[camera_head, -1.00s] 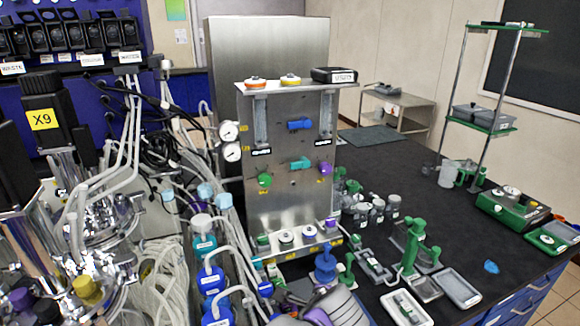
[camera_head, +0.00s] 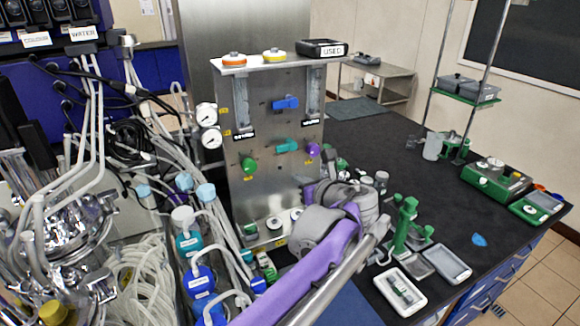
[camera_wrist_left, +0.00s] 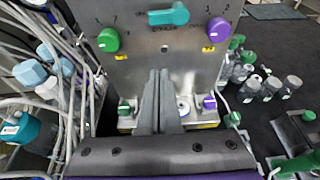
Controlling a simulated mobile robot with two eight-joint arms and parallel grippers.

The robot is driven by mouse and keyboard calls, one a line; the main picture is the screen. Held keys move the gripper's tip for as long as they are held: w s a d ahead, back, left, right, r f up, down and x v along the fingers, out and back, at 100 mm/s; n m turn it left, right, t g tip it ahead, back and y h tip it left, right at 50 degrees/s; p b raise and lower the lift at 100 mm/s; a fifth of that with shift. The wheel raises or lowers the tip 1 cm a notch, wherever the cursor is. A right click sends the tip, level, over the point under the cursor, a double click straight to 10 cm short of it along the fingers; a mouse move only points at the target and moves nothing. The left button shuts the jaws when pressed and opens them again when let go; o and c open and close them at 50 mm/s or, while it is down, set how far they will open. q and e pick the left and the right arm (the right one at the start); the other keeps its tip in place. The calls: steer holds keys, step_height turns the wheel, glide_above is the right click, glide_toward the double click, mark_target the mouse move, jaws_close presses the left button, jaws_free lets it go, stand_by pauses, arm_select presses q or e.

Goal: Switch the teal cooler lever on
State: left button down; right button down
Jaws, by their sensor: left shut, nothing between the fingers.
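The teal lever (camera_head: 286,146) lies roughly horizontal on the front of the upright metal panel (camera_head: 262,190), below a blue lever (camera_head: 285,102). A green knob (camera_head: 248,165) is at its lower left and a purple knob (camera_head: 312,150) at its right. The teal lever also shows at the top of the left wrist view (camera_wrist_left: 168,15). My left gripper (camera_wrist_left: 159,73) is shut and empty, its fingertips below the lever and apart from it. In the head view my purple and grey left arm is in front of the panel's lower right, and its fingertips are hard to make out. My right gripper is out of view.
Tubes and blue-capped bottles (camera_head: 200,280) crowd the left of the panel. Small bottles (camera_wrist_left: 268,88) stand right of it.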

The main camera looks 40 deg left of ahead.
mark_target(285, 146)
arm_select(q)
steer(key=x, duration=0.9)
steer(key=shift+w+a+p, duration=0.25)
steer(key=shift+a+p, duration=0.1)
steer(key=shift+p, duration=0.05)
step_height(285, 146, up, 3)
steer(key=shift+s+d+p, duration=0.1)
steer(key=shift+d+p, duration=0.05)
steer(key=shift+p, duration=0.35)
steer(key=shift+r, duration=0.45)
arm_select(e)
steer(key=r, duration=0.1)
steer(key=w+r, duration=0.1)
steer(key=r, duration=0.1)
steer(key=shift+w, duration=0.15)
